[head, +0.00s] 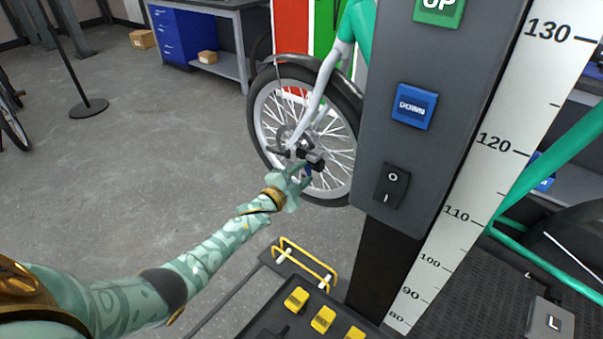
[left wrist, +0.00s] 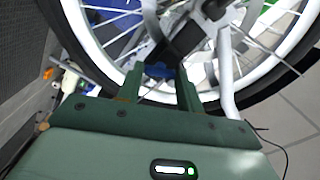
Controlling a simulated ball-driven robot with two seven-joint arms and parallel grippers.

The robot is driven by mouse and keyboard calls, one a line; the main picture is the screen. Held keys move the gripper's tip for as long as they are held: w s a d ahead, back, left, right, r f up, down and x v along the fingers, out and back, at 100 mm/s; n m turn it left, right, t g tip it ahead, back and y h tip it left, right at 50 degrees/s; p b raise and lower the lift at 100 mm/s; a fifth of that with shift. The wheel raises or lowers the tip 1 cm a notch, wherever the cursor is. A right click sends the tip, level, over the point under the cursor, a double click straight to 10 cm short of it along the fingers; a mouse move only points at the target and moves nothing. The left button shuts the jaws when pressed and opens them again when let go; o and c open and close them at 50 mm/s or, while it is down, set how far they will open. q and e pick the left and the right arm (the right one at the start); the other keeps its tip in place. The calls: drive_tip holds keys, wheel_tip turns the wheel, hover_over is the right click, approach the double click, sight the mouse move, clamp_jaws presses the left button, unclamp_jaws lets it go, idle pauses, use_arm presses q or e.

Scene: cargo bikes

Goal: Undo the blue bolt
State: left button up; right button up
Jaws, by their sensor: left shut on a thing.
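The blue bolt (left wrist: 160,70) shows between the two green fingers of my left gripper (left wrist: 158,82) in the left wrist view. The gripper is shut on it, and the fingers hide its sides. In the head view my left gripper (head: 301,173) reaches the wheel hub from below, and only a small bit of the blue bolt (head: 308,170) shows. A dark part (left wrist: 185,38) stands just beyond the bolt, at the hub. My right gripper is not in view.
The spoked bike wheel (head: 268,104) stands close behind the gripper. A grey post with a blue DOWN button (head: 413,106) and a scale (head: 482,170) rises to its right. A yellow rail (head: 306,261) and several yellow pedals lie below.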

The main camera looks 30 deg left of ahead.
use_arm(q)
drive_tip(key=n+p, duration=0.2)
drive_tip(key=n, duration=1)
drive_tip(key=shift+f+n, duration=0.1)
drive_tip(key=shift+n, duration=0.2)
idle(0.4)
drive_tip(key=o, duration=1)
drive_tip(key=shift+s, duration=0.1)
